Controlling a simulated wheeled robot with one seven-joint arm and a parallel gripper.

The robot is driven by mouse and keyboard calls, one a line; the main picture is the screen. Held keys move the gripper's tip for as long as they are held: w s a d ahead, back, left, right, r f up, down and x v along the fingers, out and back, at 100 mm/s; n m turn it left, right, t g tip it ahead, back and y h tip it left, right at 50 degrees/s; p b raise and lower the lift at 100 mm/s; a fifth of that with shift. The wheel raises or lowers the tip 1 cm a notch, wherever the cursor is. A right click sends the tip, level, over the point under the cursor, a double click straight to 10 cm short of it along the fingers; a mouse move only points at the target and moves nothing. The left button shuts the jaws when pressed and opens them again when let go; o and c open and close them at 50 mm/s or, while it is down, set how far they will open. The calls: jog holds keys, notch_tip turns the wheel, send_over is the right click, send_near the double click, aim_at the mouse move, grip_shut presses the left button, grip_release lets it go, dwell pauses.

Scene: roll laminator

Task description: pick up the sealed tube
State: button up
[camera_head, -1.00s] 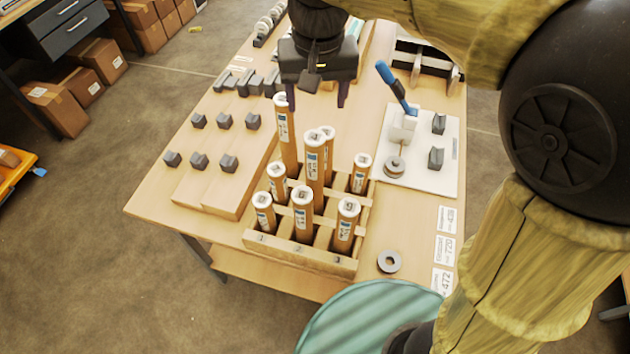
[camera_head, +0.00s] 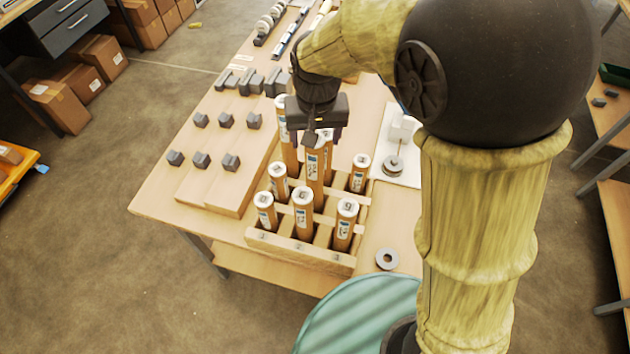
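Several brown cardboard tubes with white caps and labels stand upright in a wooden rack (camera_head: 300,255). The tallest one showing is the middle tube (camera_head: 314,180); another tall tube (camera_head: 289,152) stands behind it to the left. Shorter tubes (camera_head: 304,215) stand in front and at the sides. I cannot tell from the caps which tube is sealed. My gripper (camera_head: 315,137) points down over the back and middle of the rack, its fingers apart. It hides the top of the middle tube and part of those behind. I cannot tell whether it touches one.
Grey blocks (camera_head: 226,120) sit on a wooden board left of the rack. A white plate (camera_head: 408,178) with a small fixture lies to the right, partly behind my arm. A grey ring (camera_head: 387,259) lies on the table's front right. The table's left front corner is clear.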

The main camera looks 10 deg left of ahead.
jog(key=f+p, duration=0.1)
jog(key=f, duration=0.1)
jog(key=w+f+p, duration=0.1)
jog(key=f, duration=0.2)
jog(key=shift+a, duration=0.2)
dwell(0.3)
grip_shut()
notch_tip(320, 180, up, 18)
jog(key=b, duration=0.3)
dwell(0.4)
dwell(0.7)
